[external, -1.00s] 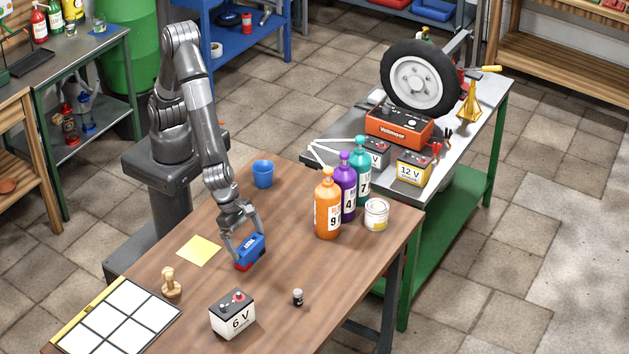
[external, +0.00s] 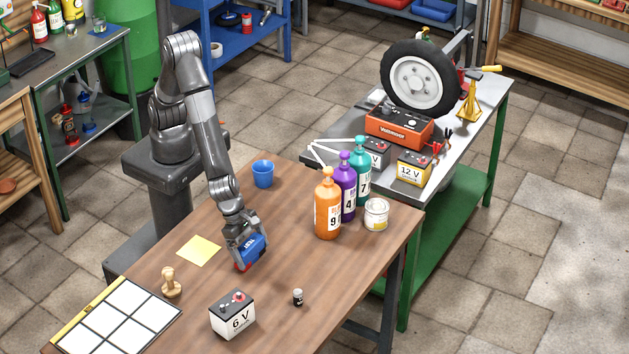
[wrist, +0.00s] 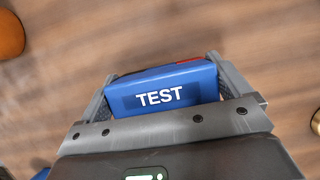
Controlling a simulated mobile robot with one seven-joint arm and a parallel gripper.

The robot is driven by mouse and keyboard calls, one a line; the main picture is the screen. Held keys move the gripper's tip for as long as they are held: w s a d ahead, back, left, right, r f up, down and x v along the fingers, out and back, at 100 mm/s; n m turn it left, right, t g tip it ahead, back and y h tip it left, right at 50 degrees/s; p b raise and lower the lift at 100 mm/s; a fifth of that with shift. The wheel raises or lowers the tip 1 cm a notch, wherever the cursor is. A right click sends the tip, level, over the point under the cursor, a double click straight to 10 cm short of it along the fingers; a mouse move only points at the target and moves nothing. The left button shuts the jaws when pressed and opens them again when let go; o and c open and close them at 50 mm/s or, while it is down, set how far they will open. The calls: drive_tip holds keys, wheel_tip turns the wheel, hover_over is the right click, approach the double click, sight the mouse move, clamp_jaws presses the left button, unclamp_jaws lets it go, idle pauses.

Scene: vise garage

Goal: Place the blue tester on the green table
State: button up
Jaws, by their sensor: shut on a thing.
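The blue tester (external: 251,249), a small blue box with a red part, is at the middle of the brown wooden table (external: 325,268). My gripper (external: 246,246) is shut on it, one finger on each side. In the wrist view the tester (wrist: 160,90) shows the word TEST between the fingers of my gripper (wrist: 163,95). I cannot tell whether it touches the wood or is just above it. The green table (external: 465,115), with a grey top and green legs and shelf, stands behind the wooden table to the right.
Orange (external: 327,205), purple (external: 347,187) and teal (external: 362,165) bottles and a paint can (external: 376,214) stand between the tester and the green table. The green table carries a wheel (external: 419,80), an orange charger (external: 398,126), batteries (external: 413,169) and a yellow jack stand (external: 470,98). A 6 V battery (external: 233,315) stands in front.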

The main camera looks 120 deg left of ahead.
sight(254, 246)
drive_tip(key=shift+r, duration=0.1)
drive_tip(key=shift+r, duration=0.5)
wheel_tip(254, 246, up, 3)
drive_tip(key=shift+f, duration=0.15)
drive_tip(key=s+d+r, duration=0.7)
drive_tip(key=s, duration=0.3)
drive_tip(key=w+a+f+n+g, duration=0.1)
drive_tip(key=w+a+n+g, duration=0.1)
drive_tip(key=a+n, duration=0.6)
drive_tip(key=w+a+f+n+g, duration=0.2)
drive_tip(key=a+n, duration=0.6)
drive_tip(key=n, duration=0.6)
drive_tip(key=w+a+f+n+g, duration=0.2)
drive_tip(key=w+a+n+g, duration=0.2)
drive_tip(key=a+n, duration=0.4)
drive_tip(key=shift+w+a+f+n+g+y, duration=0.15)
drive_tip(key=shift+a+n+g+y, duration=0.1)
drive_tip(key=shift+n, duration=0.65)
drive_tip(key=shift+w+a+f+n+g+y, duration=0.15)
drive_tip(key=shift+n+g, duration=0.1)
drive_tip(key=shift+n, duration=0.65)
drive_tip(key=shift+a+n+h, duration=0.4)
drive_tip(key=shift+a+n, duration=0.25)
drive_tip(key=shift+n, duration=0.55)
